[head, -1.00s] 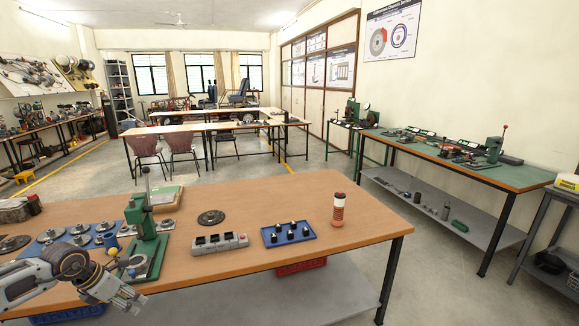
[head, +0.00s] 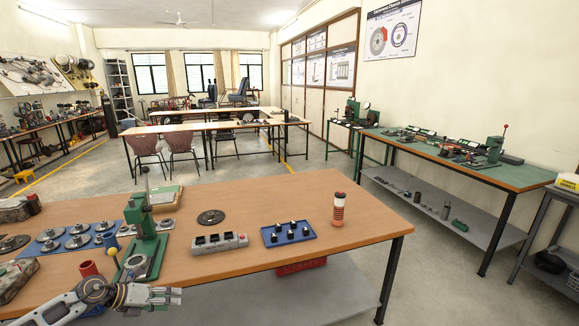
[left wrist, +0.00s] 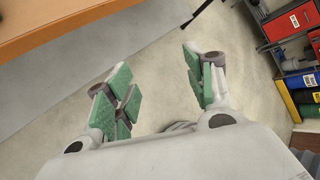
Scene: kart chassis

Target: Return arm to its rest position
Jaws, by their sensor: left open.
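My left gripper (head: 168,296) is low at the left in the head view, in front of the workbench's near edge. It points to the right. In the left wrist view its two green-padded fingers (left wrist: 160,90) stand apart with nothing between them, over bare floor. My right gripper is in neither view. The wooden workbench (head: 270,210) holds a green press (head: 146,235), a grey block with square pockets (head: 219,242) and a blue tray with small dark parts (head: 289,233).
A red-and-orange cylinder (head: 338,209) and a dark disc (head: 211,217) stand on the bench. A red cup (head: 89,268) is near the left gripper. The bench edge (left wrist: 60,32) shows in the left wrist view, with shelves of bins (left wrist: 295,50) at the right.

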